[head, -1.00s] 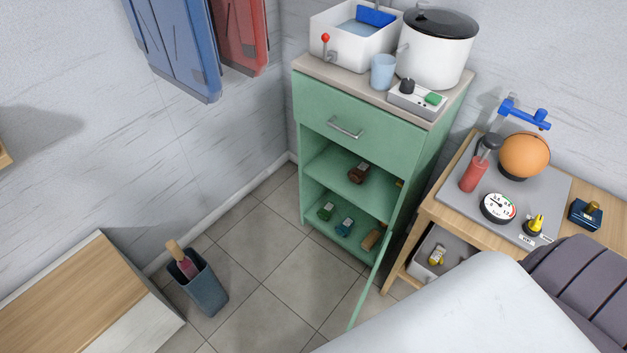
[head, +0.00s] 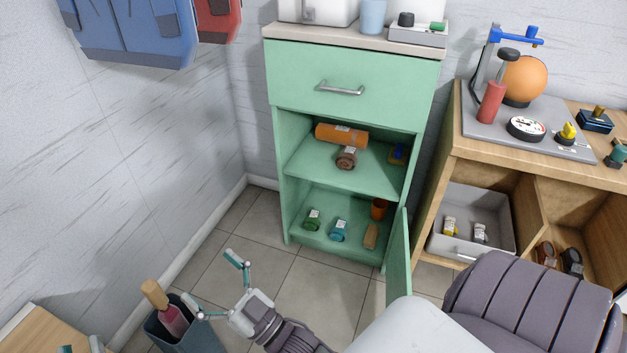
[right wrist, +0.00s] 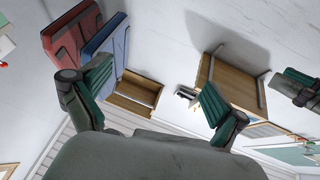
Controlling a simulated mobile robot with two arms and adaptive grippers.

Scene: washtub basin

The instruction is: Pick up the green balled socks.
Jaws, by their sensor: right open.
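The green balled socks (head: 312,221) lie at the left on the bottom shelf of the open green cabinet (head: 355,115), a white label on them. Teal balled socks (head: 339,231) lie just right of them. My right gripper (head: 211,279) is open and empty in front of the cabinet, left of and below the socks, near the dark bin. Its spread fingers also show in the right wrist view (right wrist: 150,103); the socks do not. My left gripper (head: 80,347) only shows its tips at the bottom left edge of the head view.
The cabinet door (head: 398,262) stands open at the right of the shelves. A dark bin (head: 205,341) with a wooden-handled tool stands close to my right gripper. Floor before the cabinet is clear.

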